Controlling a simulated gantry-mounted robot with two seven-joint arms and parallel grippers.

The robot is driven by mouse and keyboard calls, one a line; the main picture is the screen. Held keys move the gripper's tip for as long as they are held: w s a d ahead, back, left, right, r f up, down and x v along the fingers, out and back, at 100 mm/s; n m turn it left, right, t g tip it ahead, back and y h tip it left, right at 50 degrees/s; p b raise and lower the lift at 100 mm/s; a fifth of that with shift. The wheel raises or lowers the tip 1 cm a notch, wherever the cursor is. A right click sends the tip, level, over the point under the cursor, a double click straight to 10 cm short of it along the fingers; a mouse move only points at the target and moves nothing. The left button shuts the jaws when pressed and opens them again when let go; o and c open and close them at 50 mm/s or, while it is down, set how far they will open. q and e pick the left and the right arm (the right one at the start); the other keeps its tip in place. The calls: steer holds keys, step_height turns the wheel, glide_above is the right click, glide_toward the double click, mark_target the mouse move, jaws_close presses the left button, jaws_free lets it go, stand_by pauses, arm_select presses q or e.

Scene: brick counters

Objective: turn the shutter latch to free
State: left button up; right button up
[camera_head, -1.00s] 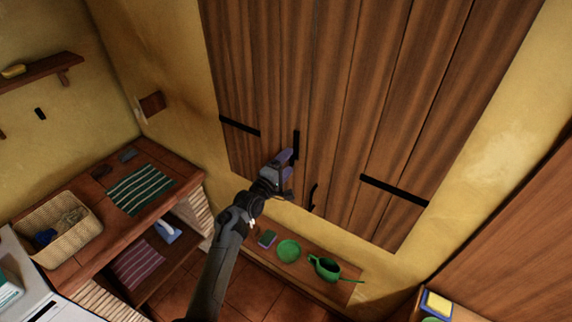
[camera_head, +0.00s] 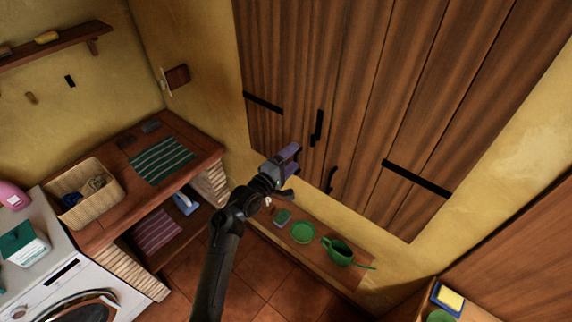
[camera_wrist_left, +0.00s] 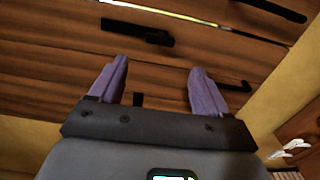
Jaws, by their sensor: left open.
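A black upright bar, likely the shutter latch (camera_head: 317,127), is on the brown plank shutters (camera_head: 345,75). It stands close to vertical, leaning slightly. A curved black piece, perhaps a handle (camera_head: 331,180), is below and right of it. My left gripper (camera_head: 288,160) is below and left of the bar, apart from it in the picture. In the left wrist view, its purple fingers are spread with nothing between them (camera_wrist_left: 157,78). A black bar, likely the same latch (camera_wrist_left: 137,32), lies beyond the fingertips there. My right gripper is not seen.
Black straps (camera_head: 418,178) cross the shutters. Below is a ledge with a green plate (camera_head: 302,232) and a green pot (camera_head: 340,251). At left are a wooden counter with a striped cloth (camera_head: 162,160), a basket (camera_head: 86,192) and a washing machine (camera_head: 85,290).

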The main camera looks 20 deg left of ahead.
arm_select(q)
steer(key=shift+v, duration=1.15)
steer(key=s+f+m+g+y+p, duration=0.1)
steer(key=s+f+m+g+p, duration=0.3)
steer(key=s+f, duration=1.2)
steer(key=s+r+m+g+y, duration=0.1)
steer(key=s+r+m+g, duration=0.2)
steer(key=s, duration=0.5)
steer(key=s+r+m+g+y+p, duration=0.1)
steer(key=s+r+m+g, duration=0.2)
steer(key=s+m, duration=0.2)
steer(key=s+r+m+g+y, duration=0.1)
steer(key=s+m, duration=0.4)
steer(key=s, duration=0.6)
steer(key=r+g, duration=0.1)
steer(key=g, duration=0.1)
steer(key=shift+s+d+r+g+y+p, duration=0.35)
steer(key=shift+d+r+g+y+p, duration=0.05)
